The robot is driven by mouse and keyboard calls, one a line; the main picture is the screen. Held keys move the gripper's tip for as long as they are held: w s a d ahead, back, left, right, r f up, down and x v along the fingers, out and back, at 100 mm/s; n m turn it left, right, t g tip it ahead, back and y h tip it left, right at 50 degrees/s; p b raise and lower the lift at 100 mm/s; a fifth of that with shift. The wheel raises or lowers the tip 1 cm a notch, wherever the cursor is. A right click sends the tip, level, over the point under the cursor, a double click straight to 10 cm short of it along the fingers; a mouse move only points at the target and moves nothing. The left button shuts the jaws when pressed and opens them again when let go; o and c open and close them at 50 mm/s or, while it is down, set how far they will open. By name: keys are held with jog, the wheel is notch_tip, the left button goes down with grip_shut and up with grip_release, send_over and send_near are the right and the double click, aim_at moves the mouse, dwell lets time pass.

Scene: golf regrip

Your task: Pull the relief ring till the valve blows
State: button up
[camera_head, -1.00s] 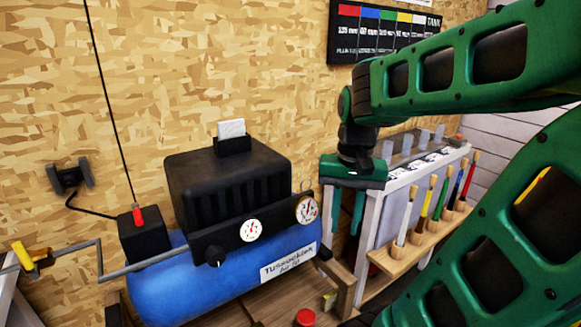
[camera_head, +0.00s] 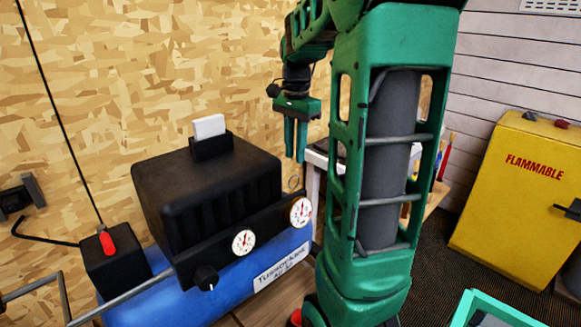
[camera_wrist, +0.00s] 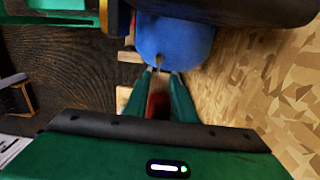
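The blue compressor tank (camera_head: 250,285) carries a black motor housing (camera_head: 205,190) and a control panel with two white dial gauges (camera_head: 243,241). The relief ring (camera_head: 294,183) is a small thin ring standing above the right gauge (camera_head: 300,211). My gripper (camera_head: 296,160) points down just above the ring, apart from it in the head view. In the wrist view, my gripper (camera_wrist: 160,72) has its two green fingers apart, with a gap between the tips. A small brass fitting (camera_wrist: 159,62) on the tank's end shows in line with that gap. Whether the fingers touch it is unclear.
A red switch (camera_head: 106,240) sits on a black box at left. A white card (camera_head: 208,127) stands on the housing. A yellow FLAMMABLE cabinet (camera_head: 520,195) stands at right. My arm hides much of the brush rack. The wooden wall (camera_wrist: 270,100) is close beside the gripper.

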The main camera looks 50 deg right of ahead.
jog(key=shift+s+f, duration=0.1)
jog(key=shift+f, duration=2.5)
jog(key=shift+c, duration=0.5)
grip_shut()
